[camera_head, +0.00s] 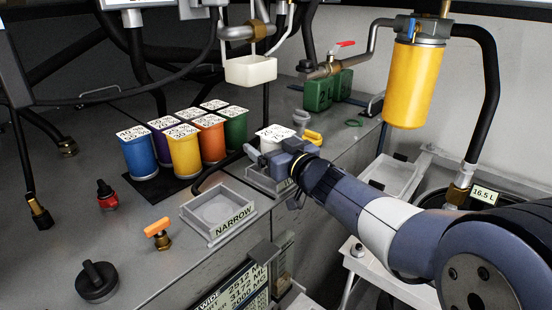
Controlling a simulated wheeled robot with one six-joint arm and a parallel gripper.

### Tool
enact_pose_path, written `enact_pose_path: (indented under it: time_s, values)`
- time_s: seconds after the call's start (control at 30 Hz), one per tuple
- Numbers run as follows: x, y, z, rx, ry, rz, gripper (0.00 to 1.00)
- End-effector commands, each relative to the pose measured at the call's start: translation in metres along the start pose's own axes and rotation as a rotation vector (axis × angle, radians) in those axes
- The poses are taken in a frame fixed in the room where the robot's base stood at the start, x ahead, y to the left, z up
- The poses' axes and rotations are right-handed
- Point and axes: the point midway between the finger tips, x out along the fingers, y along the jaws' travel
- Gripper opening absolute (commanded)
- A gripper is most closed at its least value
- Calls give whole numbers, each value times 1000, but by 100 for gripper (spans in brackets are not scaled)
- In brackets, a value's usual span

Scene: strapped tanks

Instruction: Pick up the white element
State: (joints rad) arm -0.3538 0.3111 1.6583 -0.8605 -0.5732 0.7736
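A white element (275,139) with dark print on its pale top is right of the coloured elements, just behind my gripper. My gripper (262,158) reaches in from the right at the end of my blue and white arm. It is in front of the white element and hides its lower part. I cannot tell whether the fingers touch it or are closed on it. A grey tray (257,180) lies partly hidden under my gripper.
Blue (138,155), yellow (184,155), orange (210,140), green (236,127) and purple elements stand grouped at left. An empty tray marked NARROW (232,222) is in front. A yellow filter (413,85) and pipes hang at right. A white box (250,70) hangs above.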

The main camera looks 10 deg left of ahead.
Motion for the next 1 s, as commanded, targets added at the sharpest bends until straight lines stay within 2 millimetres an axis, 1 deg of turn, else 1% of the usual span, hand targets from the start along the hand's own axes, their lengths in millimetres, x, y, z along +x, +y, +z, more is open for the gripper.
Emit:
enact_pose_path:
  time_s: [0.1, 0.87, 1.0]
  values:
    - [0, 0, 0, 0, 0, 0, 86]
    - [-1, 0, 0, 0, 0, 0, 24]
    - [-1, 0, -2, -1, 3, 0, 24]
